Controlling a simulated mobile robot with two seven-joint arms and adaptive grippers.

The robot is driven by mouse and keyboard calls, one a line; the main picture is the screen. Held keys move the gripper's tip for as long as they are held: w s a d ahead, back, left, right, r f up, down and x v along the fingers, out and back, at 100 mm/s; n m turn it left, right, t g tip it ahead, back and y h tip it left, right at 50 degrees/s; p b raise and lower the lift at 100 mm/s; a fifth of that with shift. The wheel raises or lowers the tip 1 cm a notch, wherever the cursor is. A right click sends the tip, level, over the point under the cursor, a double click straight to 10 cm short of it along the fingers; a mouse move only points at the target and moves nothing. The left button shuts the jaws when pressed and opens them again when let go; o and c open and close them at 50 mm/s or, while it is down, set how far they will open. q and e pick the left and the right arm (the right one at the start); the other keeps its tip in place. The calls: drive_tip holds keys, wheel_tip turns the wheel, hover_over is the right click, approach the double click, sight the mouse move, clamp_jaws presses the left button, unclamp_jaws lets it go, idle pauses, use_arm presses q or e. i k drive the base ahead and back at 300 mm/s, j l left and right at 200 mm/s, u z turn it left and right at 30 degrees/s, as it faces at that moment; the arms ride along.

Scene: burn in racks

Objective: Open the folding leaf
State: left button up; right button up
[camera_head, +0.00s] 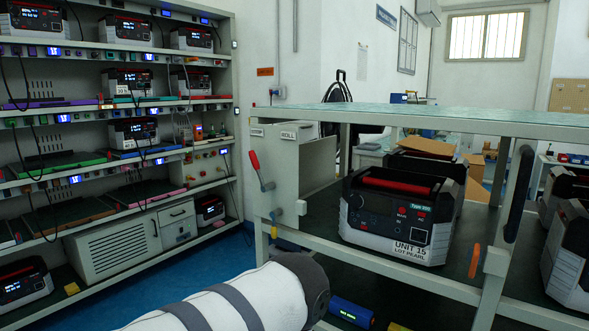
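A metal cart (420,277) with a greenish top fills the right half of the view. At its left end stands a pale upright panel (285,150) with a label on it, and a second pale panel (318,168) stands beside it. A red-handled lever (256,168) is mounted at the panel's left edge, and an orange-handled lever (474,260) sits on the front right post. I cannot tell for certain which part is the folding leaf. Neither gripper is in view; only a white arm link of mine with grey bands shows at the bottom.
A power unit (400,222) marked "UNIT 15" stands on the cart's shelf, with more units (572,258) at the right. A rack (120,49) with several devices lines the left wall. Blue floor (215,262) is open between rack and cart. A blue cylinder (351,312) lies low.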

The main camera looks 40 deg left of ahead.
sight(317, 157)
drive_tip(key=j, duration=0.8)
drive_tip(key=j+z, duration=0.15)
drive_tip(key=j, duration=1.45)
drive_tip(key=j+z, duration=0.1)
drive_tip(key=j, duration=0.7)
drive_tip(key=k+j+z, duration=0.1)
drive_tip(key=j, duration=0.7)
drive_tip(key=k+j, duration=0.1)
drive_tip(key=j, duration=0.7)
drive_tip(key=z, duration=0.05)
